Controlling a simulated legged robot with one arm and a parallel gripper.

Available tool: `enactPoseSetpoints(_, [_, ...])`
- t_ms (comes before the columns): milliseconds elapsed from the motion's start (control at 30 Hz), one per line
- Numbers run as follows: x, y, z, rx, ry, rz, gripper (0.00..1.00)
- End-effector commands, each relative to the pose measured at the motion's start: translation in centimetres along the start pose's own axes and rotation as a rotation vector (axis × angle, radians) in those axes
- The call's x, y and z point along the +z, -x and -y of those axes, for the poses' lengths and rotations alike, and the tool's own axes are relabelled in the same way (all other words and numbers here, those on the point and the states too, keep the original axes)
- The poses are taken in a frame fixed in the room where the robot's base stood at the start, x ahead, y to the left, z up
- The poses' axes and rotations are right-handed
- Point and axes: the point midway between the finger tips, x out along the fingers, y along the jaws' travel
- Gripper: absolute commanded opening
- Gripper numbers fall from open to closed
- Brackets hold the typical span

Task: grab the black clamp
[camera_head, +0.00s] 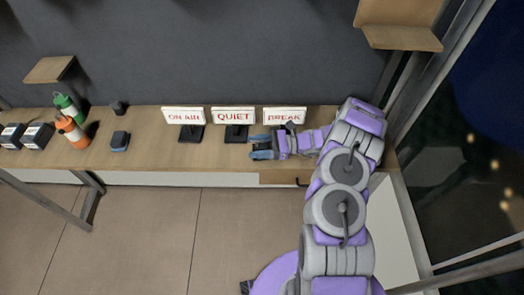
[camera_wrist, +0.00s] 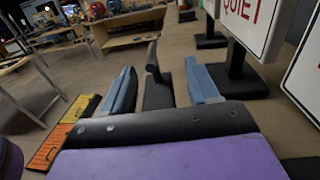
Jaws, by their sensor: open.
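My gripper (camera_head: 261,147) reaches left along the desk, in front of the signs. In the wrist view its two blue fingers (camera_wrist: 160,74) are spread apart. A black object that looks like the clamp (camera_wrist: 157,92) stands between them, with an upright part at its far end and a flat block nearer to me. Its near end is hidden behind the gripper's dark front bar. I cannot tell whether either finger touches it; gaps show on both sides. In the head view I cannot make the clamp out at the gripper.
The QUIET sign (camera_head: 233,116), ON AIR sign (camera_head: 184,116) and BREAK sign (camera_head: 284,115) stand close behind my gripper. Further left are a dark small box (camera_head: 120,141), an orange bottle (camera_head: 72,132) and a green bottle (camera_head: 67,108). The desk (camera_head: 160,153) is clear left of the gripper.

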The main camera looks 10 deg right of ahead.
Motion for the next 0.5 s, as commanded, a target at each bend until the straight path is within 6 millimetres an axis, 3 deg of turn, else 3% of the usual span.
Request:
enactPoseSetpoints(100, [0.02, 0.07, 0.01, -0.001, 0.0, 0.0, 0.58])
enactPoseSetpoints(500, [0.02, 0.1, 0.02, -0.001, 0.0, 0.001, 0.19])
